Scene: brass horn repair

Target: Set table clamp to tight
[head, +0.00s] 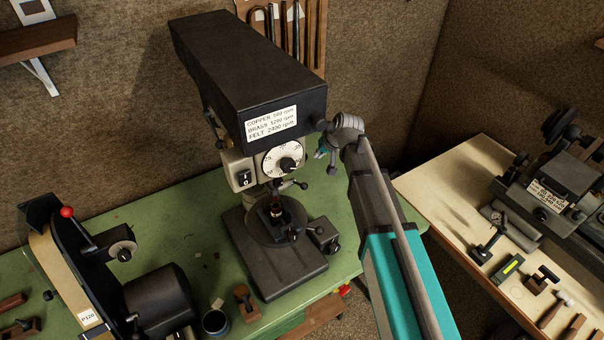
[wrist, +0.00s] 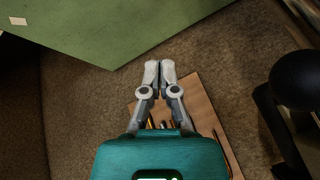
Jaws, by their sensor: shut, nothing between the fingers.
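The drill press (head: 250,85) stands on a green bench in the head view. A small box with a dark knob (head: 325,236) sits beside its round work table (head: 262,226); a lever with a ball end (head: 300,185) sticks out above. I cannot tell for sure which of these is the table clamp, nor its setting. My gripper (wrist: 159,68) is shut and empty in the wrist view. In the head view it is small and partly hidden by my arm, to the right of the press head. A black ball knob (wrist: 297,80) is close on the right in the wrist view.
The green bench (head: 165,215) also holds a belt sander (head: 105,270) at left and a blue cup (head: 215,322) in front. A tool board (wrist: 207,95) hangs on the wall. A pale bench (head: 450,205) with a lathe and small tools is at right.

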